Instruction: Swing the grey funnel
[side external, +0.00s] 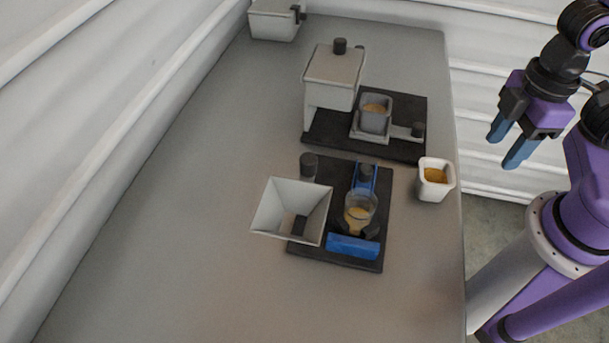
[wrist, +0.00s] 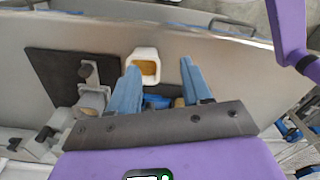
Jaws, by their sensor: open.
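The grey funnel (side external: 291,209) is a square, wide-mouthed hopper in the side view. It sits at the left of the nearer black base plate (side external: 338,257), with a dark knobbed post (side external: 309,163) behind it. A clear cup (side external: 359,212) with yellow-brown contents stands on the same plate, to the funnel's right, in a blue and dark holder (side external: 352,247). My gripper (side external: 509,150) is open and empty, off the table's right edge and well away from the funnel. In the wrist view my blue fingers (wrist: 160,80) are spread apart. I cannot make out the funnel there.
A grey box-shaped unit (side external: 334,68) with a knob stands on the farther black plate, beside a grey cup (side external: 375,114). A white cup (side external: 435,180) of yellow-brown stuff stands near the table's right edge. A light bin (side external: 273,22) is at the back. The table's left side is clear.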

